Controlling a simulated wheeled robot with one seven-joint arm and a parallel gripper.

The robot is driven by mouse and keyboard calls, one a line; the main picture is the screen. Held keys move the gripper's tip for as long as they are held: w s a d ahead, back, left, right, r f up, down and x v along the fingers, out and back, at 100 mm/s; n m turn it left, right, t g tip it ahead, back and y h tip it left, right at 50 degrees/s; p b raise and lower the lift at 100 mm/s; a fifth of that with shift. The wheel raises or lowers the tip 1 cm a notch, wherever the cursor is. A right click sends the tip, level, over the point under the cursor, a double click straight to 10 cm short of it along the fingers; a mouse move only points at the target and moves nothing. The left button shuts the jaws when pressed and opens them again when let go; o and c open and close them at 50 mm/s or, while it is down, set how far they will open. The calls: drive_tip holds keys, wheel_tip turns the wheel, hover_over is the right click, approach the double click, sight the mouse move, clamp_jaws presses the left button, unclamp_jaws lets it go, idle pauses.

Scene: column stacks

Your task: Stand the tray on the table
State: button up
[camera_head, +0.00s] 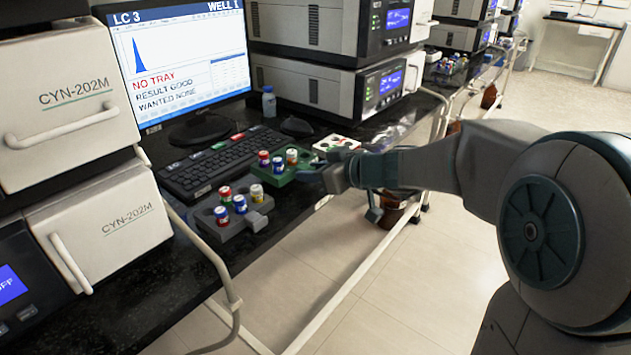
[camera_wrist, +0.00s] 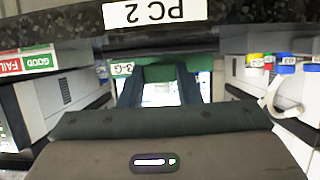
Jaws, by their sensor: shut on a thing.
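A green tray (camera_head: 283,177) with several capped vials is at the front edge of the black table (camera_head: 170,290), between a grey tray and a white one. My gripper (camera_head: 338,177) reaches in from the right and is shut on the green tray's near side. In the wrist view my gripper's fingers (camera_wrist: 160,84) meet a green part with a "3-G" label (camera_wrist: 123,69). I cannot tell whether the tray's underside touches the table.
A grey tray (camera_head: 258,222) with several vials stands close left of the green tray. A white tray (camera_head: 335,143) is behind it. A keyboard (camera_head: 215,163) and a monitor (camera_head: 180,60) reading "NO TRAY" are further back. Stacked instruments (camera_head: 310,90) line the table.

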drive_tip(key=shift+f, duration=0.75)
drive_tip(key=shift+f+b, duration=0.2)
drive_tip(key=shift+b, duration=0.2)
drive_tip(key=o, duration=1)
drive_tip(key=shift+r, duration=0.1)
